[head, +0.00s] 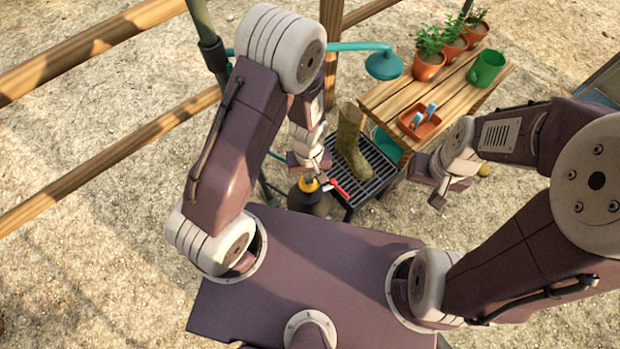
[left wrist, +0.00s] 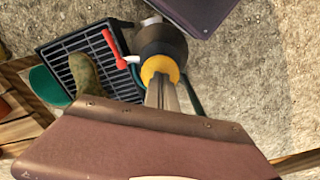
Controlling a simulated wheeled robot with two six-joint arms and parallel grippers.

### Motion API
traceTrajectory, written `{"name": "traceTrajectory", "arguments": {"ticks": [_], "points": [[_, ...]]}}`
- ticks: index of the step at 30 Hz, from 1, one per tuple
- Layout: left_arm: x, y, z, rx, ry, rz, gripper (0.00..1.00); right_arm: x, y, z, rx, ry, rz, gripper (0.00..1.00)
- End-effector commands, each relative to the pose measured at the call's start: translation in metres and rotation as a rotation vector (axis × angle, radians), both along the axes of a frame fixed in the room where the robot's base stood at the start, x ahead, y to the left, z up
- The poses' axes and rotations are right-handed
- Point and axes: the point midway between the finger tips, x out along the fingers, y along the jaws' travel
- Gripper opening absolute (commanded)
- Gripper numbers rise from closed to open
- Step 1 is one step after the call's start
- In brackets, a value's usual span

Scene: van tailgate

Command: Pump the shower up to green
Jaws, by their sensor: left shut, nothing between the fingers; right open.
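The shower's dark tank (head: 308,203) stands by the front of my base, with a yellow collar (head: 309,185) on top and a red-handled part (head: 338,188) at its side. The left wrist view shows the tank (left wrist: 160,42), yellow collar (left wrist: 160,66) and red part (left wrist: 115,50) from above. My left gripper (head: 320,180) is shut and empty, right over the tank top; its closed fingers (left wrist: 165,97) reach toward the collar. I cannot tell whether they touch it. My right gripper (head: 438,201) is open and empty, off to the right. No gauge or green mark is readable.
A teal shower head (head: 384,65) hangs above. A wooden bench (head: 385,97) holds plant pots, a green cup (head: 487,68) and an orange tray (head: 432,128). Gravel lies open at left.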

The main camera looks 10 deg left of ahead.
Motion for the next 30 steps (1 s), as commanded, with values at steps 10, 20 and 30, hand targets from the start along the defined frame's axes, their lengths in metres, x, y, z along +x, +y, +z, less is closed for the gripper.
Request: {"name": "traceTrajectory", "arguments": {"ticks": [10, 20, 30], "points": [[-0.001, 0.000, -0.016, 0.000, 0.002, 0.000, 0.00, 0.000, 0.000, -0.011, 0.000, 0.000, 0.000, 0.72], [-0.001, 0.000, 0.011, 0.001, 0.003, 0.000, 0.00, 0.000, 0.000, 0.016, 0.000, 0.000, 0.000, 0.72], [-0.001, 0.000, 0.036, 0.001, 0.003, 0.000, 0.00, 0.000, 0.000, 0.041, 0.000, 0.000, 0.000, 0.72]]}}
